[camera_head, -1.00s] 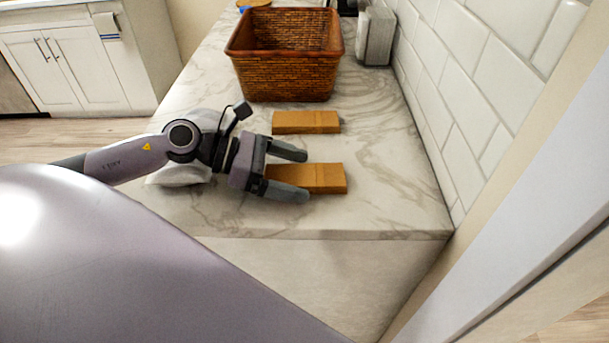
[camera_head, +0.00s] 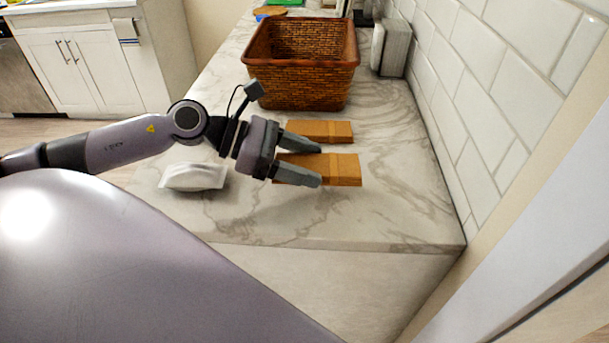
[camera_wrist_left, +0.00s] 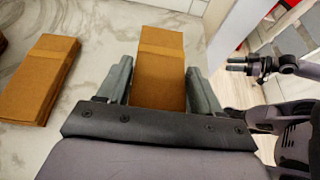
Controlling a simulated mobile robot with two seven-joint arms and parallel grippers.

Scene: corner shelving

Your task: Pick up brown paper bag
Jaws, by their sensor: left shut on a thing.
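A brown paper bag (camera_head: 335,168), flat with a band across it, is between the fingers of my left gripper (camera_head: 308,163). The gripper is shut on it; the near finger hides part of the bag. In the left wrist view the bag (camera_wrist_left: 161,70) sticks out between both fingers. A second, similar brown bag (camera_head: 322,130) lies on the counter behind it, and shows at left in the left wrist view (camera_wrist_left: 38,80). My right gripper (camera_wrist_left: 240,65) is small at the right of the left wrist view, away from the bags; its opening is unclear.
A woven basket (camera_head: 303,85) stands on the marble counter (camera_head: 400,215) behind the bags. A white packet (camera_head: 194,177) lies under my left forearm. A tiled wall (camera_head: 470,110) bounds the counter at right. The counter's front right is clear.

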